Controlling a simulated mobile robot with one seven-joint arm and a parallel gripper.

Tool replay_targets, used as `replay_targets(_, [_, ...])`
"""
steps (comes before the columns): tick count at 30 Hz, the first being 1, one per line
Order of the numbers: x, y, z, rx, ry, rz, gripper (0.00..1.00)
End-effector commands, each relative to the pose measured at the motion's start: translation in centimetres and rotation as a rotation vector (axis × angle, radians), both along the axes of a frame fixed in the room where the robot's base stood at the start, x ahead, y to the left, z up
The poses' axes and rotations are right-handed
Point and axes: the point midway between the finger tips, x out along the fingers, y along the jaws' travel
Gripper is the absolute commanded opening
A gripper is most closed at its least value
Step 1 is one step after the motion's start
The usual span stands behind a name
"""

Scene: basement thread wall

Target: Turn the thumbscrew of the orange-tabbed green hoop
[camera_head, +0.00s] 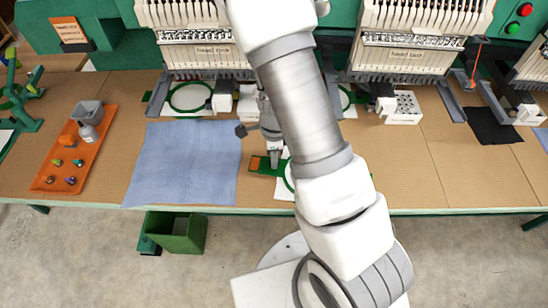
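The orange-tabbed green hoop (265,171) lies near the front edge of the table, mostly hidden behind my arm. Its orange tab shows at its left end, and part of its green ring over white cloth shows to the right. My gripper (274,160) points down at the hoop's green bracket, at or just above it. The fingertips are too small to tell whether they are apart, shut or touching the hoop. I cannot make out the thumbscrew; it is small or hidden by my gripper.
A blue cloth (184,160) lies left of the hoop. An orange tray (61,167) with small parts and a bottle is further left. Embroidery heads stand behind, with another green hoop (190,97). A white block with holes (402,108) is right. The table's front right is clear.

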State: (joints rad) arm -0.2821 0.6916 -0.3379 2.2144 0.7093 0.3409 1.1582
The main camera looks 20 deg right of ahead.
Motion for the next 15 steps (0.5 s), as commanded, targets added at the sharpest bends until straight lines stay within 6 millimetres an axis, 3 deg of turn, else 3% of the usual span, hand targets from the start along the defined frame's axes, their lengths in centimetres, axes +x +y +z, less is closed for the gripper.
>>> replay_targets(1, [0.01,0.0,0.01,0.0,0.0,0.0,0.19])
replay_targets(6, [0.01,0.0,0.01,0.0,0.0,0.0,0.45])
replay_targets(15, [0.02,0.01,0.21,0.0,-0.001,0.0,0.45])
